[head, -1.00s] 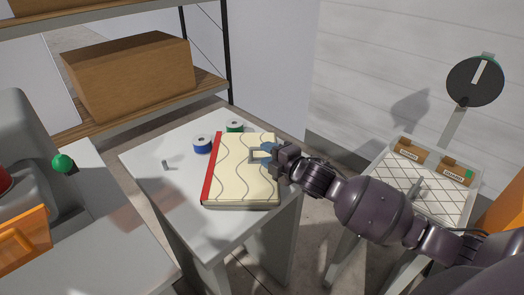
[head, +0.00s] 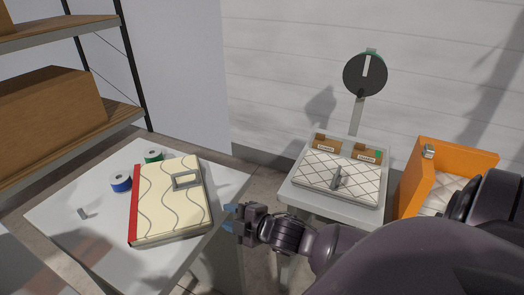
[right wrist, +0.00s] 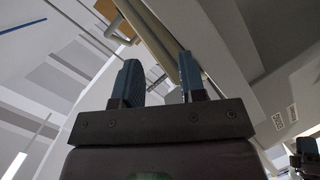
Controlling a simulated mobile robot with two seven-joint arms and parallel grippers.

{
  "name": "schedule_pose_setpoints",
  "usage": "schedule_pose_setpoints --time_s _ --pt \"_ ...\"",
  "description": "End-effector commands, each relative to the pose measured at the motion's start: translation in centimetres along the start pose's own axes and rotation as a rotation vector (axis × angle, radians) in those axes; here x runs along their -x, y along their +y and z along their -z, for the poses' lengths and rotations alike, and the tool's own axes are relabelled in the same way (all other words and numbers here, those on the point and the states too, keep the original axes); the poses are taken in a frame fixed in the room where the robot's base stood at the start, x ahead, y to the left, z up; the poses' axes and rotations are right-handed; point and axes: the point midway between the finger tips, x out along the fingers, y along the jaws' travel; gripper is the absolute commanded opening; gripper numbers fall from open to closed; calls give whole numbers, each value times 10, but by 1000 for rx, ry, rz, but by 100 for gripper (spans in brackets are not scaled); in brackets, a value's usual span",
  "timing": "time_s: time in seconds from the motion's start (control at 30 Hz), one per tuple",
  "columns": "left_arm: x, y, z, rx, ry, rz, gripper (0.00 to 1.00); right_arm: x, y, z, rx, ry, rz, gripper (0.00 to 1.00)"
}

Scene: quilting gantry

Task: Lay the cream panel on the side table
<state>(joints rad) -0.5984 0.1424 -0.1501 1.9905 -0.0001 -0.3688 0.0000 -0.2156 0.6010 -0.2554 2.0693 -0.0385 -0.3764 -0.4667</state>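The cream panel (head: 172,199) has wavy grey lines, a red strip along its left edge and a small grey handle (head: 187,180) near its upper right. It lies flat on the white side table (head: 75,225), close to the table's right side. My right gripper (head: 230,218) is just right of the panel, apart from it and empty. In the right wrist view its two blue fingers (right wrist: 158,62) stand apart with nothing between them.
Blue (head: 121,182) and green (head: 153,156) spools and a small grey piece (head: 83,213) sit on the side table. A stand (head: 338,198) at right holds quilted white panels and labelled cardboard pieces. An orange bin (head: 424,180) stands beyond it. Shelving with a cardboard box (head: 45,115) is at left.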

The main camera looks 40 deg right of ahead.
Motion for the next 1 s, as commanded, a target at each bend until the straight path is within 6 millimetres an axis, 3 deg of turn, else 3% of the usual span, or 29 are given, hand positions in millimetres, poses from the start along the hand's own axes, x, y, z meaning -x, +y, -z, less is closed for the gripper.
schedule_pose_setpoints --time_s 0.03,0.2,0.3,0.43,0.6,1.0 --pt "0 0 0 0 -1 0 43 9 -22 -8 -107 -35 13 38" --pt "1 0 -2 0 -3 0 43 43 -91 -31 -495 -171 31 38" --pt "1 0 -2 0 -4 1 43 65 -126 -41 -699 -254 23 38" --pt "2 0 -3 0 -7 1 43 88 -159 -49 -890 -337 4 38" --pt "2 -1 -4 0 -7 1 43 102 -178 -52 -1001 -387 -12 38" --pt "1 0 -2 0 -5 1 43 103 -179 -52 -1010 -390 -13 38"
